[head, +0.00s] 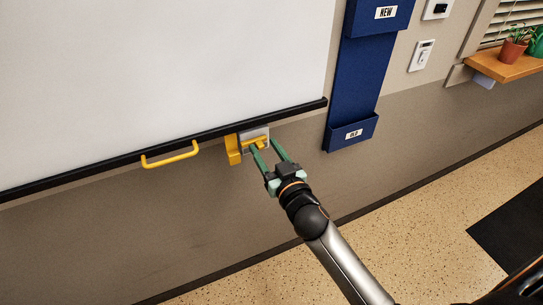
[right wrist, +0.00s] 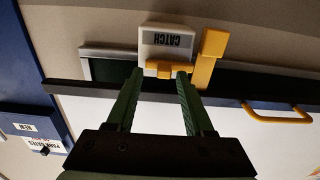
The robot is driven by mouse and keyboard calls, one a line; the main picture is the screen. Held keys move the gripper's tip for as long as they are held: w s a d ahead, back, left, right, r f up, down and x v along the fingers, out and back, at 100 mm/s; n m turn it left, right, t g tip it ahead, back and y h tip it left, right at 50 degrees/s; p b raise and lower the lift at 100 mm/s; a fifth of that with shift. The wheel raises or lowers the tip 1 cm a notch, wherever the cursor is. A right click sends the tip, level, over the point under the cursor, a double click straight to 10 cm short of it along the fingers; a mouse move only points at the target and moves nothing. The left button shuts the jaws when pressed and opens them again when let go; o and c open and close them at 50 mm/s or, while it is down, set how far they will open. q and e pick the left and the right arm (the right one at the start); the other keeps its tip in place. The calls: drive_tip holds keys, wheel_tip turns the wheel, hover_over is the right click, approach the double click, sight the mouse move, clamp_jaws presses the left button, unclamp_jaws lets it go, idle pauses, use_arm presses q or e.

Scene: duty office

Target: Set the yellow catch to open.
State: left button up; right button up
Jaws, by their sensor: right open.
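The catch is a light grey plate (head: 248,133) with yellow parts, fixed under the board's lower edge. A small yellow knob (right wrist: 165,70) sits at the plate's edge, and a taller yellow block (right wrist: 208,58) stands beside the plate; this block also shows in the head view (head: 233,150). My right gripper (head: 263,145) is open, with its green fingertips at the catch. In the wrist view the fingertips (right wrist: 159,74) lie either side of the knob; contact cannot be told. My left gripper is not in view.
A whiteboard (head: 150,80) with a black lower rail (head: 290,110) and a yellow handle (head: 170,155) is above and left. A blue wall holder (head: 352,85) hangs to the right. A wooden shelf (head: 505,66) with plants is at far right. The wall below is clear.

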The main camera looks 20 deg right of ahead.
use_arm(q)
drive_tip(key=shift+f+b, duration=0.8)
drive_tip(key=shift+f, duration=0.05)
use_arm(e)
drive_tip(key=s, duration=1.2)
drive_tip(key=shift+s+d, duration=0.2)
drive_tip(key=shift+d, duration=0.05)
use_arm(q)
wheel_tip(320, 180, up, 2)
drive_tip(key=shift+p, duration=0.95)
use_arm(e)
drive_tip(key=s+a+f+g+y, duration=0.1)
drive_tip(key=s+f+g, duration=0.3)
drive_tip(key=f, duration=0.8)
drive_tip(key=s+a+f+n+g, duration=0.1)
drive_tip(key=s+a+f+g, duration=0.1)
drive_tip(key=s+f+g, duration=0.3)
drive_tip(key=s+f, duration=0.3)
drive_tip(key=f, duration=0.4)
drive_tip(key=shift+s+f+n+y, duration=0.15)
drive_tip(key=shift+f+n+y, duration=0.15)
drive_tip(key=shift+f+y, duration=0.1)
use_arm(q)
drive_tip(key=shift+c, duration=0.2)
